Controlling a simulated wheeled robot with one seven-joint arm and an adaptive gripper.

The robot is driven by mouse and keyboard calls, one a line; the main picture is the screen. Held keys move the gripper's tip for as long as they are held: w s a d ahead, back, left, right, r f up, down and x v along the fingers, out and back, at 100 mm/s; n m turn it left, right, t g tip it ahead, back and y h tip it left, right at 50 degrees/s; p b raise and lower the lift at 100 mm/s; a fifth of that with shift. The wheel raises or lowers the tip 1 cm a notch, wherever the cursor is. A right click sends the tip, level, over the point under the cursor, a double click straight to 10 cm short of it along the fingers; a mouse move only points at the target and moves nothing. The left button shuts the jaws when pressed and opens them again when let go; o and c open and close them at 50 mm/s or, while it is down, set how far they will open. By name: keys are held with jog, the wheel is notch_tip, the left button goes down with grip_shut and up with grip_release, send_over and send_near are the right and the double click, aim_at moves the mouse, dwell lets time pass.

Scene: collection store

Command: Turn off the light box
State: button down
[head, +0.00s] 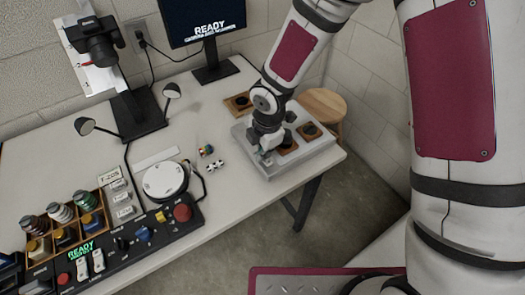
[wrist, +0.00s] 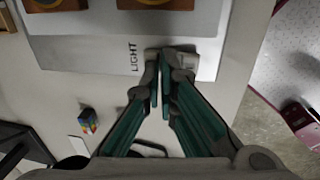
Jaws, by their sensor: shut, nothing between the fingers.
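The light box (head: 305,158) is a flat pale grey box at the right end of the table. In the wrist view its bare panel (wrist: 95,50) carries the printed word LIGHT. A small pale switch (wrist: 176,52) sits beside that word, partly hidden by the fingertips. My gripper (head: 265,158) is over the near left part of the box. In the wrist view my gripper (wrist: 164,78) is shut and empty, its tips at the switch. I cannot tell whether they touch it or which way it is set. The box's top shows no clear glow.
Wooden blocks with dark round pieces (head: 286,147) lie on the box. A small coloured cube (head: 206,150) and a round white turntable (head: 165,180) are to the left. A control panel (head: 130,245), a camera stand (head: 138,112) and a monitor (head: 205,22) stand farther left and back. A wooden stool (head: 322,104) is behind.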

aim_at(269, 165)
jog(key=shift+s+d, duration=0.5)
jog(key=shift+s, duration=0.2)
notch_tip(269, 165, up, 12)
jog(key=s, duration=0.1)
jog(key=shift+d, duration=0.4)
jog(key=shift+s, duration=0.1)
jog(key=r+p, duration=0.1)
jog(key=w+r+p, duration=0.1)
jog(key=p, duration=0.1)
jog(key=shift+w+d+r, duration=0.1)
jog(key=shift+d+r, duration=0.05)
jog(key=shift+r, duration=0.15)
